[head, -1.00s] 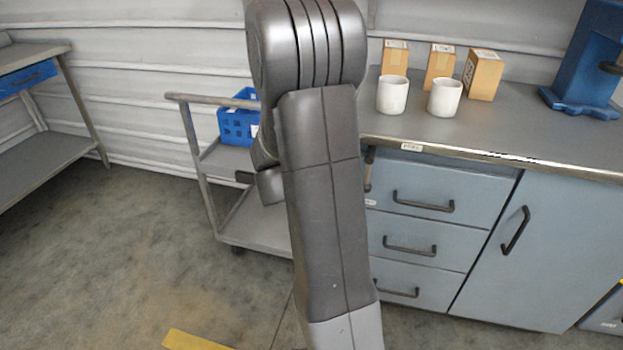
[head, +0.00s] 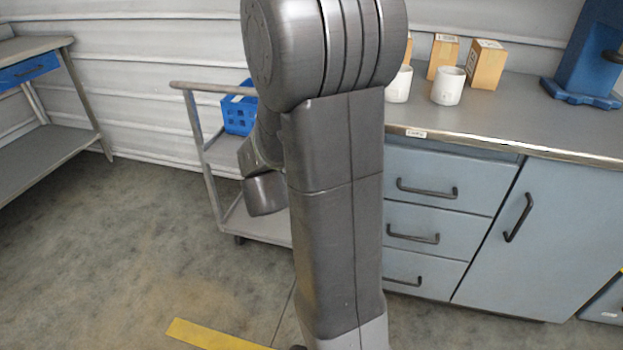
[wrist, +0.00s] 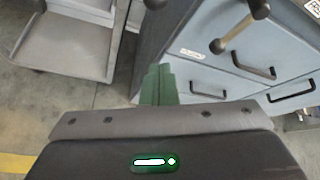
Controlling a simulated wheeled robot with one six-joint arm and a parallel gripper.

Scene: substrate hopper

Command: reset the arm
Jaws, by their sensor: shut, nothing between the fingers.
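My gripper (wrist: 158,85) shows in the wrist view as green fingers pressed together, with nothing held between them. It points down toward the floor in front of the blue-grey drawers. In the head view my own arm stands folded upright in the middle, and the gripper's fingers do not show there. The arm hides part of the cart, the counter's left end, the left box and part of the left cup.
A counter (head: 500,122) with drawers (head: 430,190) stands right, bearing white cups (head: 447,86), cardboard boxes (head: 485,64) and a blue stand (head: 585,55). A cart (head: 262,222) with a blue crate (head: 238,114) is behind the arm. A bench (head: 40,150) stands left. Floor lies open front left.

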